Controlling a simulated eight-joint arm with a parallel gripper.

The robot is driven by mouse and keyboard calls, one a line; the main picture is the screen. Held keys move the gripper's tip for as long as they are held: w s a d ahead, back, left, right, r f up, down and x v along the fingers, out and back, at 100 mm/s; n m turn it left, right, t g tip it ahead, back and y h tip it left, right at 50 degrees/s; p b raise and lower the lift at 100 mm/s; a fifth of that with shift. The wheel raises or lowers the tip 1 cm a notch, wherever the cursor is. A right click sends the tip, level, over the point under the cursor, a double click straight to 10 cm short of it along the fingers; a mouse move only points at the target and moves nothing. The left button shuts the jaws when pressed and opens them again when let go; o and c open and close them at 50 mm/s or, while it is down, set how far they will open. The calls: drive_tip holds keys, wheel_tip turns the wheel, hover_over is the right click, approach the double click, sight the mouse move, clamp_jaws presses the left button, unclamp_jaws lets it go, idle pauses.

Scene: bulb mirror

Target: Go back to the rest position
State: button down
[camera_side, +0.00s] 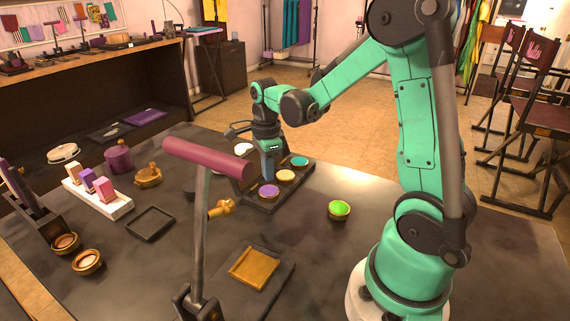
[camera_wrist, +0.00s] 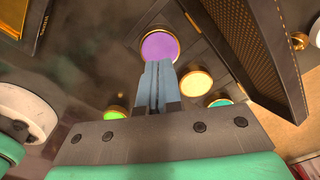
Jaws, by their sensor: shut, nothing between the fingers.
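My gripper (camera_side: 267,172) points down over a dark tray (camera_side: 262,206) that holds several small round pots. In the wrist view my gripper (camera_wrist: 157,66) has its two blue-grey fingers pressed together, with nothing between them. A purple pot (camera_side: 268,190) lies just below the fingertips; it also shows in the wrist view (camera_wrist: 160,46). A yellow pot (camera_side: 285,176) and a teal pot (camera_side: 299,161) stand beside it in the tray. Whether the fingertips touch anything cannot be told.
A green pot (camera_side: 339,209) stands alone on the table to the right. A lamp-like stand with a maroon bar (camera_side: 205,158) rises in front. A white block rack (camera_side: 97,199), a square black frame (camera_side: 150,223) and a yellow square (camera_side: 254,267) lie on the table.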

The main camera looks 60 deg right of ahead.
wheel_tip(320, 180, up, 5)
drive_tip(key=s+a+r+n+t, duration=0.1)
drive_tip(key=a+n, duration=0.5)
drive_tip(key=n, duration=0.6)
drive_tip(key=s+a+r+n+t, duration=0.1)
drive_tip(key=s+a+n+t, duration=0.2)
drive_tip(key=n, duration=1)
drive_tip(key=a+t, duration=0.3)
drive_tip(key=shift+a+r, duration=0.25)
drive_tip(key=shift+r, duration=0.1)
